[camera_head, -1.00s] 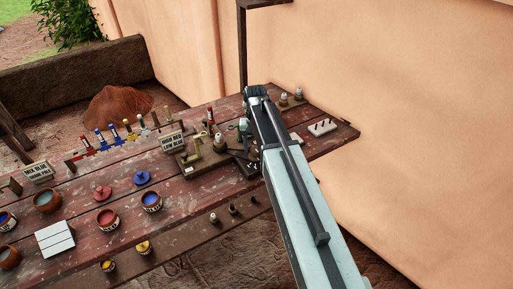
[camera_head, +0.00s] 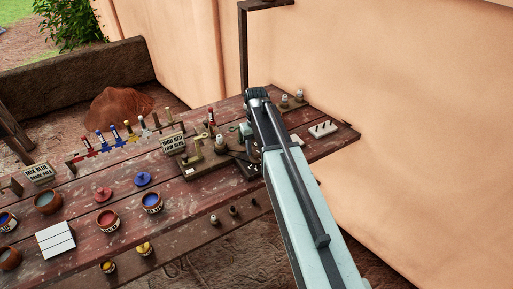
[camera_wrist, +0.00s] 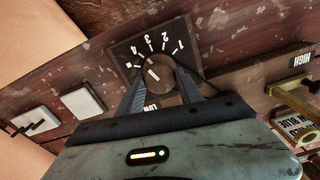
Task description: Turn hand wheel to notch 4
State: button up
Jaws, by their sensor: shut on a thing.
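The hand wheel (camera_wrist: 158,71) is a round brown knob on a dark square plate (camera_wrist: 120,47) in the wrist view. White numerals, including 1, 2, 3 and 4, curve around its far side. A white mark on the knob points up and left, toward the higher-number end; I cannot tell exactly which notch it meets. My gripper (camera_wrist: 160,82) has a finger on each side of the knob and is shut on it. In the head view my arm hides most of the wheel and the gripper.
A brass crank (camera_head: 196,153) and a sign (camera_head: 172,143) stand left of my arm. A pegged white block (camera_head: 322,129) lies to the right. Paint pots, including a blue one (camera_head: 152,202), and a white tile (camera_head: 55,240) are further left. A plaster wall (camera_head: 400,100) rises behind.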

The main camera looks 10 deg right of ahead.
aim_at(256, 150)
jog(key=shift+n, duration=0.6)
jog(key=o, duration=1.4)
jog(key=shift+c, duration=0.2)
jog(key=shift+r, duration=0.15)
notch_tip(256, 150, up, 8)
jog(key=p, duration=0.8)
jog(key=shift+f, duration=0.25)
